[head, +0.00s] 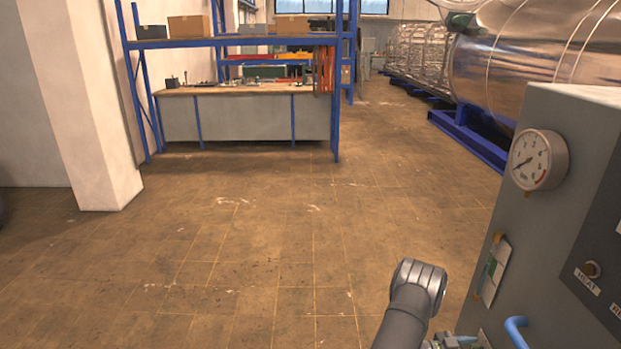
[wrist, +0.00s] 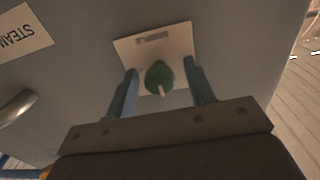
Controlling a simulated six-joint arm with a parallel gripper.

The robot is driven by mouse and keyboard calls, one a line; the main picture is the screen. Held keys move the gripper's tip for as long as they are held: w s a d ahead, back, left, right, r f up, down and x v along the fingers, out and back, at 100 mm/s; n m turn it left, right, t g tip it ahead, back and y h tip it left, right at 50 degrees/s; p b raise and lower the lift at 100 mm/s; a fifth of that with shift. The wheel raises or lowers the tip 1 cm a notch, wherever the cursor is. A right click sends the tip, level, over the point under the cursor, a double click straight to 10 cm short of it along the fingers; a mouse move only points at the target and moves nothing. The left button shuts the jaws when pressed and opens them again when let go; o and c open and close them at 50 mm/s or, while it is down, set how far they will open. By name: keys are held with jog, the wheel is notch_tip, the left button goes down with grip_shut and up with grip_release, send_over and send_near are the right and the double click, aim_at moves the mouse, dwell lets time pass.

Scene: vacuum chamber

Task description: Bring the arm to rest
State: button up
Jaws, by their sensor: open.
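My gripper (wrist: 163,83) is open in the wrist view. Its two blue fingers stand apart on either side of a green knob (wrist: 158,74), with a visible gap to each finger. The knob sits in front of a pale label plate (wrist: 133,47) on a grey panel (wrist: 75,75). I cannot tell how far the fingertips are from the panel. In the head view part of my arm (head: 408,305) shows at the bottom, beside the grey cabinet (head: 565,115); the gripper itself does not clearly show there.
A metal handle (wrist: 15,110) and a STEAM label (wrist: 22,32) are left of the green knob. Tiled floor (head: 250,255) lies open to the left. A blue-framed workbench (head: 245,117) stands farther back.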

jog(key=shift+d, duration=0.25)
jog(key=a, duration=1.8)
jog(key=d, duration=1.8)
jog(key=shift+d, duration=0.2)
jog(key=shift+a+m, duration=0.2)
jog(key=shift+m, duration=0.3)
jog(key=m, duration=1)
jog(key=shift+m, duration=2.6)
